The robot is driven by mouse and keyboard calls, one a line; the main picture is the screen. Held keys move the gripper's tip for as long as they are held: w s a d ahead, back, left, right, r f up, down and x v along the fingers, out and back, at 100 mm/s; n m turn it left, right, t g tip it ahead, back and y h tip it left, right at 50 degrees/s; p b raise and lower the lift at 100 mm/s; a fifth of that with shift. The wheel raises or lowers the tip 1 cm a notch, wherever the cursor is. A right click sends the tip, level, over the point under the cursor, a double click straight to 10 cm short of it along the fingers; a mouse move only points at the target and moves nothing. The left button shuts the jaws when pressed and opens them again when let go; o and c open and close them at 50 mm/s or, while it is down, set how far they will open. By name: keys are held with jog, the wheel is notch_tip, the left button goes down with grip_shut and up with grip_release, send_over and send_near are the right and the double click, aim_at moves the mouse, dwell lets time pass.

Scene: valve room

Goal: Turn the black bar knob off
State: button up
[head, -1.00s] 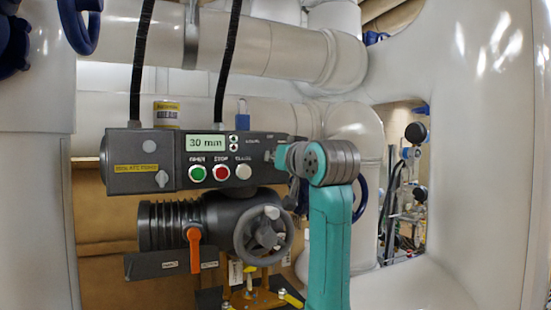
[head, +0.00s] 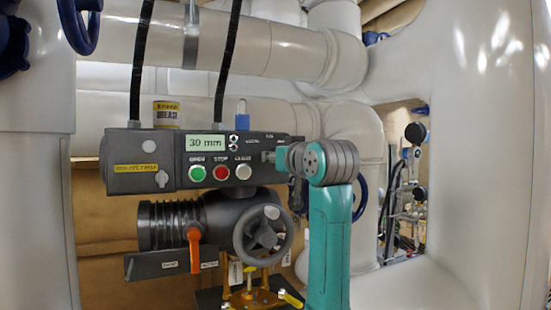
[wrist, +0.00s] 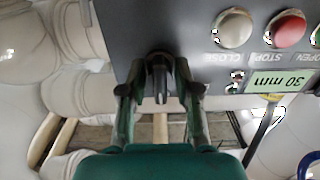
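The black bar knob (wrist: 159,78) is on the dark face of the actuator box, seen in the wrist view. My gripper (wrist: 158,72) has one finger on each side of it, with narrow gaps that look visible between fingers and knob. Contact is hard to make out. In the head view my gripper (head: 268,156) is at the right end of the grey control box (head: 165,172), and the arm hides the knob there. The box's display (head: 205,143) reads 30 mm.
Green (head: 197,173), red (head: 221,173) and white (head: 244,172) buttons sit left of my gripper. Below are a grey handwheel (head: 263,234) and an orange lever (head: 194,250). Large pale pipes (head: 230,45) run behind and above. Two black cables rise from the box.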

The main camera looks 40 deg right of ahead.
jog(key=shift+s, duration=0.1)
jog(key=v, duration=1.1)
jog(key=shift+s+a, duration=0.2)
jog(key=shift+s, duration=0.15)
